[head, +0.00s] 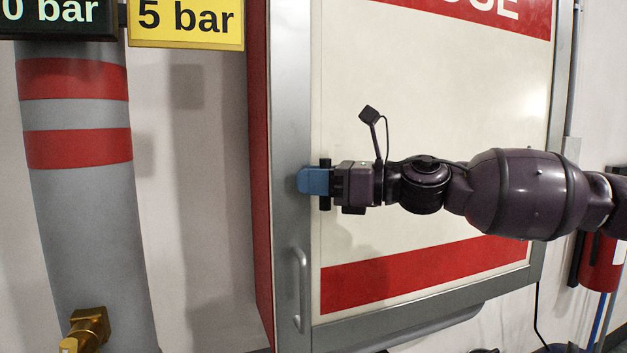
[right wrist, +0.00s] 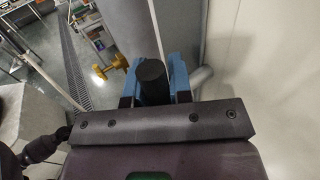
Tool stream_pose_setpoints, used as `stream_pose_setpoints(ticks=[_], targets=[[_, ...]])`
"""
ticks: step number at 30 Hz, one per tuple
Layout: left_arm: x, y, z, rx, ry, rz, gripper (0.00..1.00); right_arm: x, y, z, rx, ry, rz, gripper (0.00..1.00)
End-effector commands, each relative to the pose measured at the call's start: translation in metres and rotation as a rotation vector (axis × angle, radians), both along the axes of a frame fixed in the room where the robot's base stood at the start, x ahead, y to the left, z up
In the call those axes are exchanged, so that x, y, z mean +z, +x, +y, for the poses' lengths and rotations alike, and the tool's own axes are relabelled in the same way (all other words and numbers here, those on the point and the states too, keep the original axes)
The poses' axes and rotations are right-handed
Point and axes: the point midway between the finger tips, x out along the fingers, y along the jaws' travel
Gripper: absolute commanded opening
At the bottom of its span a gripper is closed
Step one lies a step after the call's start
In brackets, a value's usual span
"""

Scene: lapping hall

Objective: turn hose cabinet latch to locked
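The hose cabinet (head: 440,130) has a cream door, red bands and a grey metal frame. My right gripper (head: 313,181) reaches in from the right to the left edge of the door, in front of the frame. Its blue fingers show in the right wrist view (right wrist: 178,75), one on each side of a dark round latch handle (right wrist: 152,82), and look closed against it. In the head view the fingers hide the handle. The latch's pointer or locked mark is not visible, so I cannot tell its position. My left gripper is in neither view.
A grey door pull (head: 300,290) sits below the latch on the frame. A grey pipe with red bands (head: 80,220), a brass valve (head: 88,330) and a yellow 5 bar sign (head: 187,20) are at the left. A red extinguisher (head: 600,262) hangs at the right.

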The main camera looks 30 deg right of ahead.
Motion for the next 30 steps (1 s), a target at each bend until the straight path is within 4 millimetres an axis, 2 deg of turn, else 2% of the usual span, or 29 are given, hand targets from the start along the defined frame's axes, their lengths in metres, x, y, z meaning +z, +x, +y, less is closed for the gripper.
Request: stream_pose_setpoints(ticks=[3, 14, 23, 30], targets=[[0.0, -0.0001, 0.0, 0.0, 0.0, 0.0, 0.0, -0.0001, 0.0001, -0.0001, -0.001, 0.0, 0.0, 0.0], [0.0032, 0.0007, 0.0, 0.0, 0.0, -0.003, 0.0, 0.0008, -0.0002, -0.0003, 0.001, 0.055, -0.011, 0.0], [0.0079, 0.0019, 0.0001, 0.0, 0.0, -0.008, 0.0, 0.0035, -0.0008, -0.0015, 0.002, 0.225, -0.054, 0.0], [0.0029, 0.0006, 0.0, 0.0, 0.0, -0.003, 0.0, 0.0038, -0.0004, -0.0035, 0.002, 0.4, -0.094, 0.0]])
